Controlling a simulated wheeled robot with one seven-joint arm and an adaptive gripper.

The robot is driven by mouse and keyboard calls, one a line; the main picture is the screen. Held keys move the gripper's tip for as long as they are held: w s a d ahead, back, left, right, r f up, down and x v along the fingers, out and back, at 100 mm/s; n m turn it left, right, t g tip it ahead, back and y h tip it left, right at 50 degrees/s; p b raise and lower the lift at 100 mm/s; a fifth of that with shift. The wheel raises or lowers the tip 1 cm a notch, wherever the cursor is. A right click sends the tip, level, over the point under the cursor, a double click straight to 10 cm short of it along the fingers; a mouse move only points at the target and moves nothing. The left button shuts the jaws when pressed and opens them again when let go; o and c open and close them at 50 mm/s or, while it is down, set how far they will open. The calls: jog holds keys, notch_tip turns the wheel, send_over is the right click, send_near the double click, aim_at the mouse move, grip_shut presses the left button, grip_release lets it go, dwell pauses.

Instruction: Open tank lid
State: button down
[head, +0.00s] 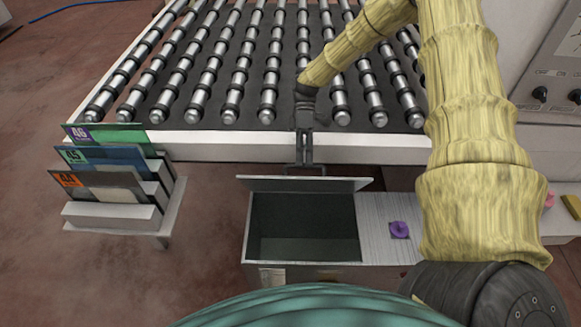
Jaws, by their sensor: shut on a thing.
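The tank (252,258) is a grey metal box below the front edge of the roller table. Its lid (345,184) is raised along the far side, seen nearly edge-on, and the dark inside of the tank shows. My gripper (304,160) points down in front of the table's white edge beam. Its fingers are shut on the lid's handle (322,169), a thin bar just behind the lid's top edge. The fingertips are small, and their exact contact with the handle is hard to make out.
The roller table (230,145) stands close behind my gripper. A white ribbed surface (385,212) beside the tank carries a purple object (399,230). A control panel (555,75) with black knobs is at right.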

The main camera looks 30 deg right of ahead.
jog(key=shift+w+d+f, duration=0.25)
jog(key=shift+d+f, duration=0.15)
jog(key=c, duration=1.5)
grip_release()
jog(key=shift+w+f, duration=0.15)
jog(key=shift+f, duration=0.05)
jog(key=shift+w+d+f, duration=0.1)
jog(key=shift+w, duration=0.05)
jog(key=shift+r, duration=0.2)
jog(key=shift+r, duration=0.1)
jog(key=v, duration=1.2)
